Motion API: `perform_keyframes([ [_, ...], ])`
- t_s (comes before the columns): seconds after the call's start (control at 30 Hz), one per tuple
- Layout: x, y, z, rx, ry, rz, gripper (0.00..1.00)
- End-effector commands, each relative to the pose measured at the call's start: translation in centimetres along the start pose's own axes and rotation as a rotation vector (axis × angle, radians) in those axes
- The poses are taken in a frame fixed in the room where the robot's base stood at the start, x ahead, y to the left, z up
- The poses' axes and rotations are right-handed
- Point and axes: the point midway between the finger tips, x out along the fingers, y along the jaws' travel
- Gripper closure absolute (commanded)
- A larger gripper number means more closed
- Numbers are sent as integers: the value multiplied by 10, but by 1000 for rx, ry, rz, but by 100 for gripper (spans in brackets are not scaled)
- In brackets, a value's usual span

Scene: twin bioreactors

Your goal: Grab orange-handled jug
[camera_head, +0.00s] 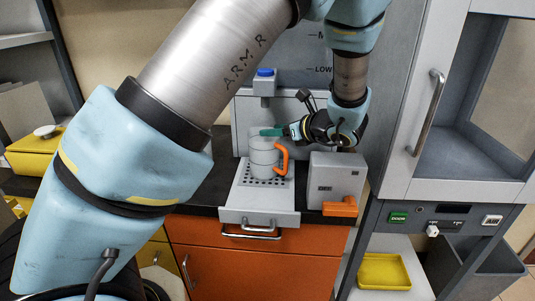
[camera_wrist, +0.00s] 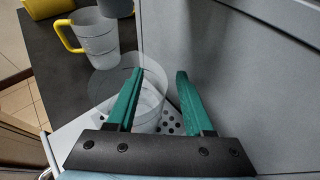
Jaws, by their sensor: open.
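The orange-handled jug (camera_head: 262,161) stands upright on a perforated tray (camera_head: 248,197). It is clear to whitish, and its orange handle (camera_head: 283,158) faces right. My gripper (camera_head: 268,132) is at the jug's upper rim, coming in from the right with green fingers. In the wrist view, my gripper (camera_wrist: 159,72) is open, its two fingers apart. The clear jug (camera_wrist: 154,88) shows behind and between them, with the left finger across its rim. The orange handle is not seen there. I cannot tell whether a finger touches the jug.
A yellow-handled jug (camera_wrist: 96,38) stands on the dark counter in the wrist view. A grey box with an orange lever (camera_head: 340,207) is right of the tray. A grey panel with a blue-capped part (camera_head: 264,76) rises behind. A yellow tray (camera_head: 384,271) sits lower right.

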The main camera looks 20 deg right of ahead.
Motion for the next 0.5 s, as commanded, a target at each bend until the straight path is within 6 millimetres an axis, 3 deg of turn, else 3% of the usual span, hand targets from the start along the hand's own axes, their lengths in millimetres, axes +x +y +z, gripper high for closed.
perform_keyframes([
  [0.23, 3, 0, 0, 0, 0, -1, 49],
  [0.5, 3, 0, 0, 0, 0, -1, 80],
])
